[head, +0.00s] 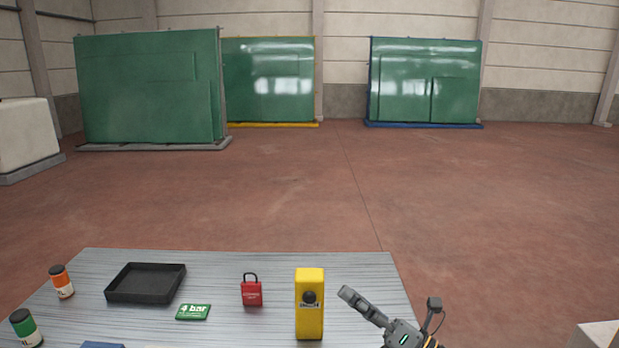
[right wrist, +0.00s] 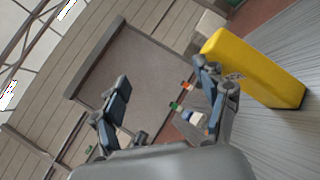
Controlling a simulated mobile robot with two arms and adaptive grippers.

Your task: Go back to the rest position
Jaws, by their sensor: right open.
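My right gripper (head: 349,293) shows at the lower right of the head view, just right of the yellow box (head: 309,304) with a dark round knob. In the right wrist view, the two fingers of my right gripper (right wrist: 160,95) are spread apart with nothing between them. The yellow box (right wrist: 255,70) stands upright beside one finger there; I cannot tell whether they touch. My left gripper is not in view.
The grey table (head: 225,275) holds a red padlock (head: 251,292), a green "4 bar" card (head: 193,312), a black tray (head: 118,294), an orange bottle (head: 62,282) and a green bottle (head: 25,328). Green glass racks (head: 150,85) stand far behind. The floor between is clear.

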